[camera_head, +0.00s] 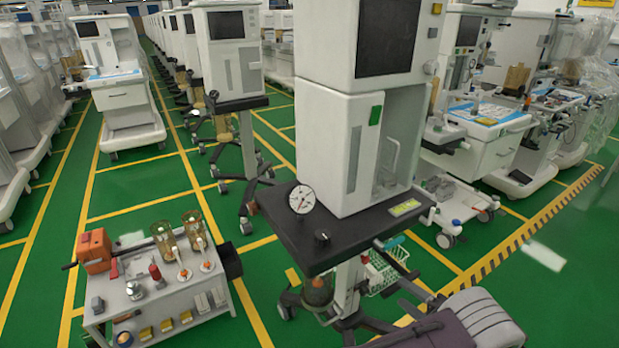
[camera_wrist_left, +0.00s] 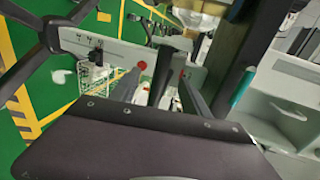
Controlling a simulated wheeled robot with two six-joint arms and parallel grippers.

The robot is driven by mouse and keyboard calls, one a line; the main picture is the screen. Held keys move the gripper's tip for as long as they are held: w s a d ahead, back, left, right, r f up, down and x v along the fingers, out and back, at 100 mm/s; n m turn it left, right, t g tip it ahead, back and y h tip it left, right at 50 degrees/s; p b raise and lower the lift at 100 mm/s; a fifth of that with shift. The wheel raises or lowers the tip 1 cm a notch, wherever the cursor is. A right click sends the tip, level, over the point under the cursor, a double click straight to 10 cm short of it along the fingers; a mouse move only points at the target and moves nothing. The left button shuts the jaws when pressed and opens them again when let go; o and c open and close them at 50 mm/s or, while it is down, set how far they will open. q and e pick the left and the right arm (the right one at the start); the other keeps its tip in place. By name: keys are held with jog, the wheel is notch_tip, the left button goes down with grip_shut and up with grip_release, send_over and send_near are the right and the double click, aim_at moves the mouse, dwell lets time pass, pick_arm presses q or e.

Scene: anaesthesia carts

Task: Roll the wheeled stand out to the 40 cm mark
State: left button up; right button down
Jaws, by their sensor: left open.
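The nearest wheeled stand carries a tall white machine with a dark screen. Its black top (camera_head: 325,232) bears a round gauge (camera_head: 303,199) and a yellow label. Below are a pale column (camera_head: 347,285), a green-and-white wire basket (camera_head: 386,272) and a dark castered base. My left gripper (camera_head: 412,302) is low at its right side, near the basket, open; I cannot tell whether it touches the stand. The left wrist view shows a white basket (camera_wrist_left: 95,75) and a pale bracket with red knobs beyond the gripper body. My right gripper is not in view.
A low grey cart (camera_head: 160,290) with an orange device and glass canisters stands at the left. Another wheeled stand (camera_head: 240,140) is behind. White carts (camera_head: 490,150) line the right. A yellow-black strip (camera_head: 540,230) crosses the green floor at right, with open floor beyond it.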

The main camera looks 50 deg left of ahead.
pick_arm(q)
jog(key=shift+v, duration=2.6)
